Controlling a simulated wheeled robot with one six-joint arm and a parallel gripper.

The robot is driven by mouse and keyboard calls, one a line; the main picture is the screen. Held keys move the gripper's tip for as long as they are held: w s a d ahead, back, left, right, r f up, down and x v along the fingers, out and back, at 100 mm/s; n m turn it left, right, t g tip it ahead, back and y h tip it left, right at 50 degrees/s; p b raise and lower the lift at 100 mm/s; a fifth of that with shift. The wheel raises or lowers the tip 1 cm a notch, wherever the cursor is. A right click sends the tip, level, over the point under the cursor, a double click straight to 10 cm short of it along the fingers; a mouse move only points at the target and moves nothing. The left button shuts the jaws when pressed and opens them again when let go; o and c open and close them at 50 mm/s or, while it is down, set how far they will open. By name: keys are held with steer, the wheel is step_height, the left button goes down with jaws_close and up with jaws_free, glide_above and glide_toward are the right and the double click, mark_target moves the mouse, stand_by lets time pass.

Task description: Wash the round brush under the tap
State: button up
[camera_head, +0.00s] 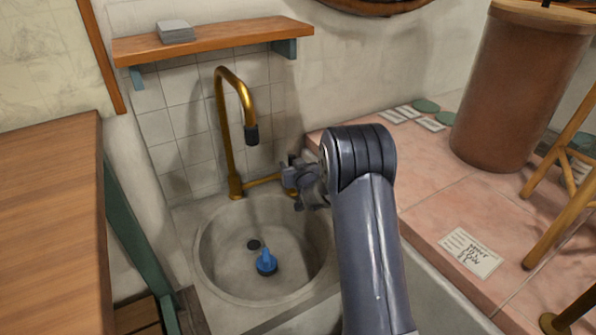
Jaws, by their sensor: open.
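A small blue object, which looks like the round brush (267,262), lies in the round grey sink basin (215,262), just to the right of the dark drain. A brass tap (228,130) with a curved neck and a dark spout end stands behind the basin. The spout end hangs above the basin. My gripper (297,182) is up and to the right of the blue object, near the tap's side handle (262,181). It is open and apart from the brush. My arm partly hides the right side near the basin.
A wooden shelf (220,40) with grey stacked tiles (175,31) hangs above the tap. A wooden counter (50,220) stands left. A pink tiled counter (440,215) with a brown cylinder (520,90), a note card (470,253) and a stool (560,215) is right.

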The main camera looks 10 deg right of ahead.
steer(key=p+v, duration=0.2)
steer(key=v, duration=0.7)
steer(key=shift+s, duration=0.4)
steer(key=shift+w, duration=0.1)
steer(key=b+x, duration=0.2)
steer(key=x, duration=0.8)
steer(key=shift+w+f+b, duration=0.1)
steer(key=shift+w+b, duration=0.2)
steer(key=shift+w, duration=0.05)
steer(key=shift+s, duration=0.1)
steer(key=shift+t+b, duration=0.3)
steer(key=shift+r+p, duration=0.2)
steer(key=shift+p, duration=0.1)
